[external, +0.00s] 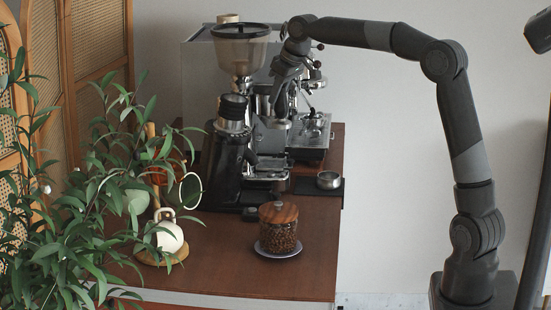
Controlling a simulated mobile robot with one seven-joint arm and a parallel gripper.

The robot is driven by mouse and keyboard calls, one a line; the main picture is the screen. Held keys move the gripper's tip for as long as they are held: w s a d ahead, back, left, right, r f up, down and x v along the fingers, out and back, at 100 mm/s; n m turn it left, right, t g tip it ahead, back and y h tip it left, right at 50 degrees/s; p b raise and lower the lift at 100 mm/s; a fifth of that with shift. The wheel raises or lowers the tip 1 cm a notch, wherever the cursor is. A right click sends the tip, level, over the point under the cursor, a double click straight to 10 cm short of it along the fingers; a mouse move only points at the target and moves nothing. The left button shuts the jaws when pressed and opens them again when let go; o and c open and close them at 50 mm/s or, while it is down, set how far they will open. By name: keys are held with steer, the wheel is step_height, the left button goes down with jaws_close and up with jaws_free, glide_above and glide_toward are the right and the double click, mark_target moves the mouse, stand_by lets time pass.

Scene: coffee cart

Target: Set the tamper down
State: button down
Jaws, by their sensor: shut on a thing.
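My gripper (280,119) hangs down from the wrist, in front of the espresso machine and to the right of the grinder. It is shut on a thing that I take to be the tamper. The tamper is too small and dark against the machine to make out its outline or tilt. A small round steel piece (328,180) rests on a black mat (332,191) at the cart's right edge, below and right of my gripper.
The espresso machine (314,135) stands at the back. The black grinder (228,160) with its hopper (240,52) is left of it. A lidded bean jar (278,230), a white kettle (166,234) and a leafy plant (80,220) are nearer. The cart's front right top (318,250) is clear.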

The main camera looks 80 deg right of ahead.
steer(key=w+a+r, duration=0.3)
steer(key=w+a, duration=1)
steer(key=a, duration=0.4)
steer(key=shift+w+f+m+g+h, duration=0.15)
steer(key=shift+w+f+m, duration=0.6)
steer(key=shift+f, duration=3.5)
steer(key=shift+w+f+m+g+h, duration=0.2)
steer(key=shift+w+f, duration=1)
steer(key=shift+f, duration=3)
steer(key=shift+w+f+m+t+h, duration=0.2)
steer(key=shift+w+f+m, duration=0.6)
steer(key=shift+f, duration=3.45)
steer(key=shift+w, duration=0.15)
steer(key=c, duration=1.2)
jaws_free()
steer(key=shift+f, duration=0.15)
steer(key=shift+o, duration=0.2)
